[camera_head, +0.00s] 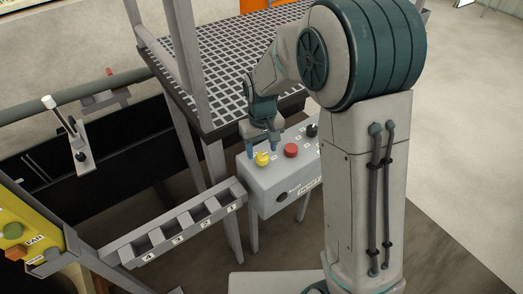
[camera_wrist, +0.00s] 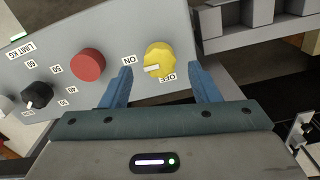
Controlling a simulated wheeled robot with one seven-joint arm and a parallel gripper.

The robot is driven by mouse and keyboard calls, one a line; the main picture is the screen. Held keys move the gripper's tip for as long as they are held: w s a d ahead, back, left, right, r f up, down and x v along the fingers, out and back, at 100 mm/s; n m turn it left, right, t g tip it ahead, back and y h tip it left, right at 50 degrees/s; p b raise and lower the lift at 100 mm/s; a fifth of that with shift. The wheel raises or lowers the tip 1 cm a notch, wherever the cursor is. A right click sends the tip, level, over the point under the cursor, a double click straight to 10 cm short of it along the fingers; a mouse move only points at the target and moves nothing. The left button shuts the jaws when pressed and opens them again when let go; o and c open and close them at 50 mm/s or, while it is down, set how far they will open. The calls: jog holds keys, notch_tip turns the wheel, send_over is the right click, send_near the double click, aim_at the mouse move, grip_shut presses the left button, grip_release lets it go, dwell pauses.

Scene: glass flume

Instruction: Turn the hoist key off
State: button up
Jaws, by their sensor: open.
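The hoist key is a round yellow knob (camera_head: 262,159) on the sloping top of a grey control box (camera_head: 276,187). In the wrist view the yellow knob (camera_wrist: 161,54) has a white bar across its lower left part, pointing roughly left toward the ON label (camera_wrist: 130,60). The OFF label (camera_wrist: 167,77) is just below the knob. My gripper (camera_wrist: 161,72) is open, its blue fingers on either side of the knob with gaps visible. In the head view my gripper (camera_head: 262,149) points down at the knob; contact cannot be told.
A red button (camera_wrist: 88,65) sits beside the left finger, and a black dial (camera_wrist: 37,95) is farther left. In the head view a grated platform (camera_head: 225,60) rises behind the box. A numbered slotted rack (camera_head: 180,225) stands close to the box's left.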

jog(key=shift+f, duration=1)
jog(key=c, duration=1)
